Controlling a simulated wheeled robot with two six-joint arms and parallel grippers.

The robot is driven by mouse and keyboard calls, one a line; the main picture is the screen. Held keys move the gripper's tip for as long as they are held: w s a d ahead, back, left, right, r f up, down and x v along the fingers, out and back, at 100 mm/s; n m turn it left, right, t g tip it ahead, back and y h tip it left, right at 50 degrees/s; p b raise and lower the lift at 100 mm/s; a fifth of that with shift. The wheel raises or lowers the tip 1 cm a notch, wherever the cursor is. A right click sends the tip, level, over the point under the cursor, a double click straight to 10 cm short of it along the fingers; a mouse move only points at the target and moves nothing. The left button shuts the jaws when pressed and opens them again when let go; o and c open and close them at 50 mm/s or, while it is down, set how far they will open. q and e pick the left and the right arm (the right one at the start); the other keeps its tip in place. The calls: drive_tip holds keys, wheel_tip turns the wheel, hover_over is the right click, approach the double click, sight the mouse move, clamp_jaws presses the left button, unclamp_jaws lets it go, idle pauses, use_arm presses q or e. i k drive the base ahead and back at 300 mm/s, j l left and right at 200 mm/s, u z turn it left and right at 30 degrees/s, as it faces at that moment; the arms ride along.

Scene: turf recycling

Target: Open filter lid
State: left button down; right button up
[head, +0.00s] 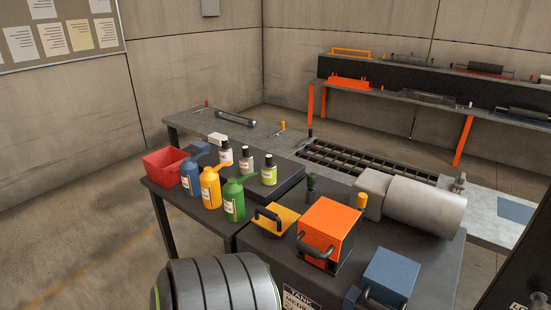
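No part is plainly marked as the filter lid. On a dark tank unit (270,253) at the lower middle sits an orange box (330,226) with a black handle (316,250) on its front. A low yellow piece (283,216) with a black handle stands just left of it. A blue box (390,274) with a dark handle is at the front right. The orange box's top looks closed. A white label reading "TANK MEDIA" (298,300) is cut off by the lower edge. Neither of my grippers is in view.
A grey cylinder (425,206) lies behind the orange box. Several bottles (233,200) and a red bin (165,168) stand on the left table. A black ribbed drum (215,287) is at the bottom left. A dark panel (525,265) stands at right. Floor at left is clear.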

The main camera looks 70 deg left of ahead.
sight(322, 230)
drive_tip(key=u, duration=1.75)
